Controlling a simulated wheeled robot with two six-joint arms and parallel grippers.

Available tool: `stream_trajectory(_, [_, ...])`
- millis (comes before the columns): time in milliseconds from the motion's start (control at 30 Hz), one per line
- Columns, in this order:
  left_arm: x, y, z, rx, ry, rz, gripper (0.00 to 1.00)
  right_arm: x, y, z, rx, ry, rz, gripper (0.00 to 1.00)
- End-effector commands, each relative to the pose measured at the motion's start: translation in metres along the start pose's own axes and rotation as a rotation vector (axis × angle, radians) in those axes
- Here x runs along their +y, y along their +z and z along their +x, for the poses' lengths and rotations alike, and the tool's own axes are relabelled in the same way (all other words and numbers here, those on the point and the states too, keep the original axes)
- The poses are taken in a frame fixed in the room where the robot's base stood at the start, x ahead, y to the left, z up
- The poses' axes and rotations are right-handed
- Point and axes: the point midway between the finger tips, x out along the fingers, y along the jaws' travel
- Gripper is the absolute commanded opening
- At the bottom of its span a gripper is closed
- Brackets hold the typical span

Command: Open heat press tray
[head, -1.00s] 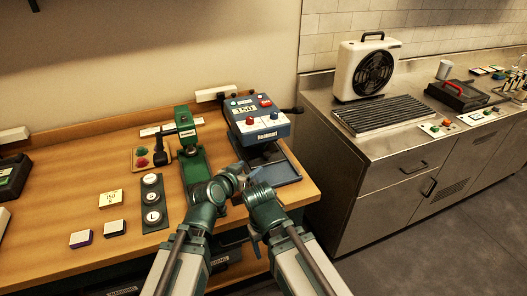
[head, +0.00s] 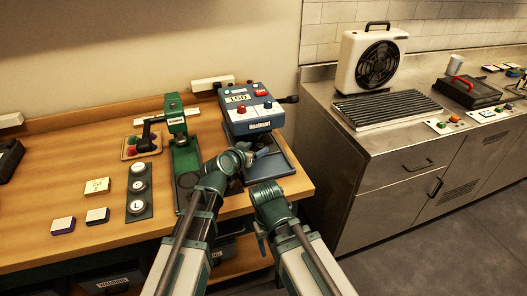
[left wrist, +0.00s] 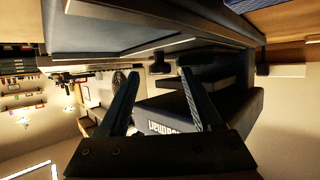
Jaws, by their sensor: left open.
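The heat press (head: 247,115) is a blue machine with a 150 display, red and white knobs and a black side lever (head: 288,99). It stands at the right end of the wooden table. Its low blue tray (head: 272,166) lies under the head. My left gripper (head: 260,154) is over the tray's left part, in front of the press head. In the left wrist view the gripper (left wrist: 160,73) is open, with a small dark knob-like part (left wrist: 159,66) seen between its fingertips; contact cannot be told. My right gripper (head: 261,242) hangs low by the table's front edge, its jaws unclear.
A green press (head: 178,125) stands just left of my left arm. A dark strip with round pieces (head: 138,192) and small blocks (head: 97,215) lie further left. A steel counter (head: 385,145) with a fan (head: 375,66) stands right, across a gap.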

Motion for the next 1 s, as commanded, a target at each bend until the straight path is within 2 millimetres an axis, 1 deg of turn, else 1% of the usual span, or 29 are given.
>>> stream_trajectory(33, [-0.0033, 0.002, 0.0072, 0.0, 0.0, 0.0, 0.66, -0.0005, -0.0003, 0.0046, 0.0, 0.0, 0.0, 0.7])
stream_trajectory(100, [-0.0049, 0.002, 0.0102, 0.0, 0.001, 0.0, 0.66, -0.0006, -0.0003, 0.0057, 0.0, 0.0, 0.0, 0.7])
stream_trajectory(367, [-0.0052, 0.0014, 0.0104, 0.0, 0.001, 0.001, 0.66, -0.0006, -0.0003, 0.0052, 0.0, 0.0, 0.0, 0.7])
stream_trajectory(400, [-0.0052, 0.0014, 0.0104, 0.0, 0.001, 0.001, 0.65, -0.0006, -0.0003, 0.0052, 0.0, 0.0, 0.0, 0.7])
stream_trajectory(567, [-0.0051, 0.0015, 0.0103, 0.0, 0.001, 0.001, 0.36, -0.0006, -0.0003, 0.0052, 0.0, 0.0, 0.0, 0.7])
stream_trajectory(700, [-0.005, 0.0015, 0.0104, 0.0, 0.001, 0.001, 0.11, -0.0006, -0.0003, 0.0052, 0.0, 0.0, 0.0, 0.7])
stream_trajectory(767, [-0.005, 0.0015, 0.0104, 0.0, 0.001, 0.001, 0.0, -0.0006, -0.0003, 0.0053, 0.0, 0.0, 0.0, 0.7])
stream_trajectory(1000, [-0.005, 0.0015, 0.0103, 0.0, 0.001, 0.001, 0.0, -0.0006, -0.0003, 0.0053, 0.0, 0.0, 0.0, 0.7])
